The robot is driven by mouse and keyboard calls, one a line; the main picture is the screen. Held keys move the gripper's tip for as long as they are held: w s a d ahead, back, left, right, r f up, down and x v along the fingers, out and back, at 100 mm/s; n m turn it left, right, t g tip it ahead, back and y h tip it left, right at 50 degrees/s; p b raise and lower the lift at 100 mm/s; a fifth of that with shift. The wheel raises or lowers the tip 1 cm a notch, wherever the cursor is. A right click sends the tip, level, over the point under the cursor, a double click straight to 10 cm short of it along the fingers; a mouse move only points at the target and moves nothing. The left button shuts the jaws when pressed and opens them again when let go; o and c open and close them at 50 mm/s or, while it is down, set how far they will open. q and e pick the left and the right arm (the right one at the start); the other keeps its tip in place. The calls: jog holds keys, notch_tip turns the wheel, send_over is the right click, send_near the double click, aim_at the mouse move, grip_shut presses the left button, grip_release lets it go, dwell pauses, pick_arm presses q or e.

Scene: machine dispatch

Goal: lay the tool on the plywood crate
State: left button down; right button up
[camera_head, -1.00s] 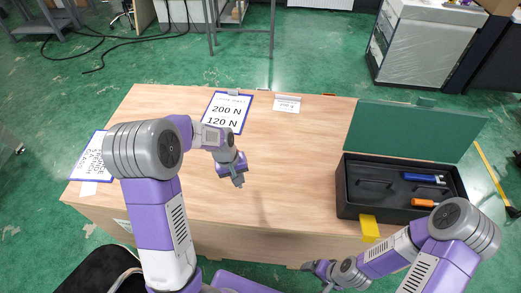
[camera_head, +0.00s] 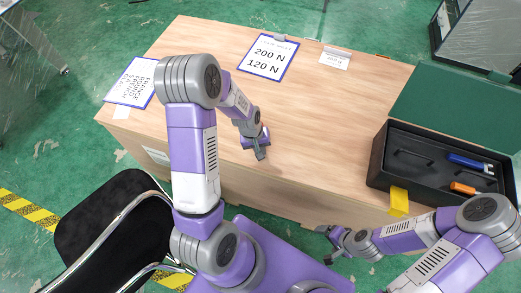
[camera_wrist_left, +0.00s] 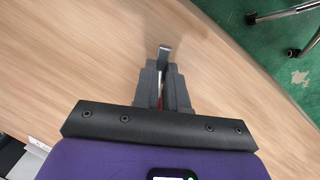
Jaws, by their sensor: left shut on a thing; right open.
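The plywood crate (camera_head: 330,140) is the large, light wood box with a flat top in the head view. My left gripper (camera_head: 261,151) is low over its top, left of the middle and towards the front edge. In the left wrist view this gripper (camera_wrist_left: 163,82) is shut on a narrow tool (camera_wrist_left: 163,52). The tool's grey metal end sticks out past the fingertips, and a bit of red shows between the fingers. The rest of the tool is hidden. I cannot tell whether it touches the top. My right gripper (camera_head: 328,236) is open and empty before the crate's front edge.
A black toolbox (camera_head: 388,170) with its green lid (camera_head: 455,110) open holds a blue-handled tool (camera_head: 466,162) and an orange-handled one (camera_head: 462,188). Clipboards (camera_head: 268,57) lie at the back and left. A black chair (camera_head: 110,215) stands front left. The crate's middle is clear.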

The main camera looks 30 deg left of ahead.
pick_arm(q)
jog(key=shift+f, duration=0.4)
jog(key=shift+r, duration=0.1)
jog(key=c, duration=1.6)
grip_release()
jog(key=o, duration=0.4)
